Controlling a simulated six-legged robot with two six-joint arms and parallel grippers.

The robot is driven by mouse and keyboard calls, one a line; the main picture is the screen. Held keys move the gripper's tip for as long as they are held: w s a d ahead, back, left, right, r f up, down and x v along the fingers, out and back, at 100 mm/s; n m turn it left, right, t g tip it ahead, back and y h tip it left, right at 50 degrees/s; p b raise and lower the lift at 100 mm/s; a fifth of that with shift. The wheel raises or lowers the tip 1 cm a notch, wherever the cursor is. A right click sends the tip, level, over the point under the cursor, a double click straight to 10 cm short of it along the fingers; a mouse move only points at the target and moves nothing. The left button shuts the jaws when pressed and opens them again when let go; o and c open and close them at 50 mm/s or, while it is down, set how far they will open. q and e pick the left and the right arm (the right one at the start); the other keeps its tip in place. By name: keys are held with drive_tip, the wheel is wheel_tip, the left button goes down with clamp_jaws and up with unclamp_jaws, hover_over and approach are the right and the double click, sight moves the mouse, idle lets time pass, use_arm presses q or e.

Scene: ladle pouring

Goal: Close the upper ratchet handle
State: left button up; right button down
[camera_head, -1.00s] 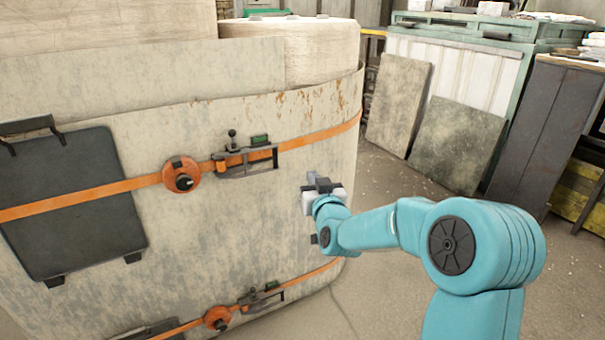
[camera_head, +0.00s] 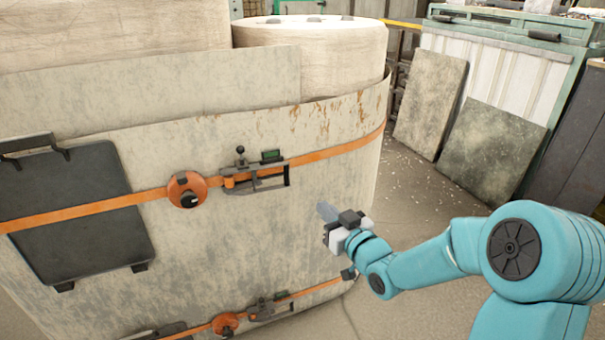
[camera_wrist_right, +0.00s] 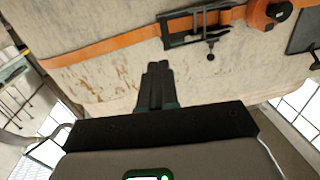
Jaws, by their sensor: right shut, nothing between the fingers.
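The upper ratchet (camera_head: 255,173) sits on the upper orange strap (camera_head: 335,152) around the large grey drum. It has a dark frame, a small knobbed lever (camera_head: 240,156) standing up, and a green-marked part at its top right. It also shows in the right wrist view (camera_wrist_right: 196,27), near the top. My right gripper (camera_head: 323,210) is below and to the right of the ratchet in the head view, apart from it. Its fingers (camera_wrist_right: 159,80) are together and empty in the wrist view. My left gripper is not in view.
An orange round reel (camera_head: 187,189) is on the strap left of the ratchet. A lower ratchet (camera_head: 268,307) is on a lower strap. A dark panel (camera_head: 75,215) is on the drum's left side. Boards (camera_head: 430,105) lean at the right. Floor is open right of the drum.

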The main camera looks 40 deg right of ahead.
sight(288, 176)
drive_tip(key=w, duration=0.4)
drive_tip(key=w+b, duration=0.1)
drive_tip(key=w, duration=0.4)
drive_tip(key=w+b, duration=0.1)
drive_tip(key=w, duration=0.3)
drive_tip(key=shift+w+d+r, duration=0.15)
drive_tip(key=shift+w+d, duration=0.1)
drive_tip(key=shift+w, duration=0.05)
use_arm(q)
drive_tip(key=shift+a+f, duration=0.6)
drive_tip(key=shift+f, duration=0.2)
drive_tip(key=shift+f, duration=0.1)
use_arm(e)
drive_tip(key=shift+w+d, duration=0.1)
drive_tip(key=shift+d, duration=0.05)
